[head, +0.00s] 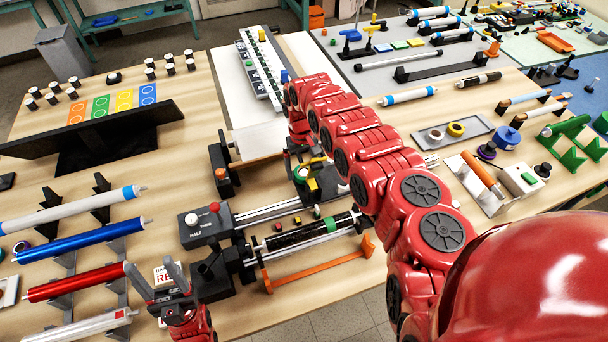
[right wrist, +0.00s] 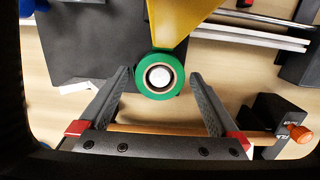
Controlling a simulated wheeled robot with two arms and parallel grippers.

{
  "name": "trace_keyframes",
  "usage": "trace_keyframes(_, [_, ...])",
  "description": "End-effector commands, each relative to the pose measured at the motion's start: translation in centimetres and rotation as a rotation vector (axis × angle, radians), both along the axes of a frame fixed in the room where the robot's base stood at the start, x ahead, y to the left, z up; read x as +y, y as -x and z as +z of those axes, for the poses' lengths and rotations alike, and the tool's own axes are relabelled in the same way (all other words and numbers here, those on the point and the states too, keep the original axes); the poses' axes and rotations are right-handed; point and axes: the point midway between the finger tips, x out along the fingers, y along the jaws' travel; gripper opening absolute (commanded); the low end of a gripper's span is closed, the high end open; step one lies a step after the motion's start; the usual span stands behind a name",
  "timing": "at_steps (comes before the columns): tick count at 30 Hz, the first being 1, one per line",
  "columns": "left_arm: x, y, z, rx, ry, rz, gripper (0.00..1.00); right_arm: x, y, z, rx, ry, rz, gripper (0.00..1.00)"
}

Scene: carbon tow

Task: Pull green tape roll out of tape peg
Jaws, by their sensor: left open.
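The green tape roll (right wrist: 143,90) sits around the white-ended tape peg (right wrist: 160,77), below a yellow bracket (right wrist: 185,20) in the right wrist view. My right gripper (right wrist: 160,82) is open, with one finger on each side of the roll. Gaps show between both fingers and the roll. In the head view a green roll (head: 302,173) shows by the yellow bracket (head: 313,184), partly hidden by my right arm. My left gripper (head: 157,268) is open and empty at the front left, beside the black machine.
The machine's rod with a black roll (head: 308,233) lies in front of the tape holder, with an orange bar (head: 318,266) before it. A black control box (head: 206,224) stands to the left. Blue and red rolls (head: 78,242) rest on racks at far left.

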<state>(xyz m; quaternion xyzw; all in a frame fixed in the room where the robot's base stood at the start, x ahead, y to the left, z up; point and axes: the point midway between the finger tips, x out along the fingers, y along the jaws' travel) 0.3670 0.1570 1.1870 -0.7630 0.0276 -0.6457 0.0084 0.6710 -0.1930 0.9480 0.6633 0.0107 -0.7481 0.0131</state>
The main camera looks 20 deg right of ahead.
Motion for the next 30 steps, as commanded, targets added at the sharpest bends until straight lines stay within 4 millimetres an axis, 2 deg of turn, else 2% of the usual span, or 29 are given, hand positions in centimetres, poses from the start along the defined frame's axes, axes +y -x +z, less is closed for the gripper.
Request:
trace_keyframes(1, [0.0, 0.0, 0.0, 0.000, 0.000, 0.000, 0.58, 0.0, 0.0, 0.0, 0.000, 0.000, 0.000, 0.87])
trace_keyframes(2, [0.0, 0.0, 0.0, 0.000, 0.000, 0.000, 0.58, 0.0, 0.0, 0.0, 0.000, 0.000, 0.000, 0.82])
trace_keyframes(12, [0.0, 0.0, 0.0, 0.000, 0.000, 0.000, 0.58, 0.0, 0.0, 0.0, 0.000, 0.000, 0.000, 0.21])
trace_keyframes(23, [0.0, 0.0, -0.1, 0.000, 0.000, 0.000, 0.58, 0.0, 0.0, 0.2, 0.000, 0.000, 0.001, 0.19])
trace_keyframes(30, [0.0, 0.0, -0.7, 0.000, 0.000, 0.000, 0.58, -0.1, -0.1, 1.9, -0.002, 0.001, 0.001, 0.19])
